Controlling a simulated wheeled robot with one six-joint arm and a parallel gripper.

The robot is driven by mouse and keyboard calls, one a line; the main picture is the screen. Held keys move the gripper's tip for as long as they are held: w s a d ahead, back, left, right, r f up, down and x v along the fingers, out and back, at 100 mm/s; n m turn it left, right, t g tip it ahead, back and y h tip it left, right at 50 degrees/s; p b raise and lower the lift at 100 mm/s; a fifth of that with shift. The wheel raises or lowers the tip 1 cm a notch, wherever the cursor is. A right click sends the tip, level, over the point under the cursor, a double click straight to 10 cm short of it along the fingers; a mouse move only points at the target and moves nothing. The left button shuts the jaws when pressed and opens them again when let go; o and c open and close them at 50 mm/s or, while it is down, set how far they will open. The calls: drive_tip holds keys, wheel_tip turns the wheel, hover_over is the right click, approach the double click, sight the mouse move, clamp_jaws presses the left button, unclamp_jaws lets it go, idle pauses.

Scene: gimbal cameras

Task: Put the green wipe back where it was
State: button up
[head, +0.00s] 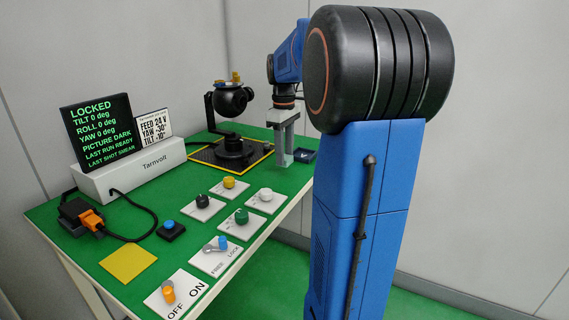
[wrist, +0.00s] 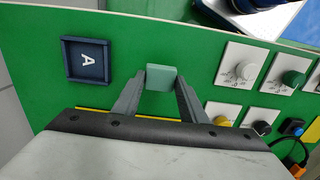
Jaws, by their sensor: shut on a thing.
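The green wipe (wrist: 161,78) shows in the wrist view as a small pale-green block between the fingertips of my gripper (wrist: 161,74), which is shut on it. In the head view my gripper (head: 284,158) points down over the far right part of the green table, and I cannot clearly make out the wipe there. A dark blue square tray (wrist: 90,59) marked A lies left of the wipe in the wrist view and looks empty. In the head view the tray (head: 303,155) is just right of my fingers.
A black gimbal camera (head: 232,100) stands on a yellow-edged dark mat (head: 255,160), left of my gripper. The display (head: 100,130) reads LOCKED and PICTURE DARK. Several knob plates (head: 241,220) cover the table's middle and front. A yellow square (head: 128,263) lies at the front left.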

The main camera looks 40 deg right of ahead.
drive_tip(key=shift+f, duration=1.8)
drive_tip(key=shift+f, duration=0.1)
drive_tip(key=o, duration=0.9)
drive_tip(key=shift+o, duration=0.2)
wheel_tip(320, 180, up, 12)
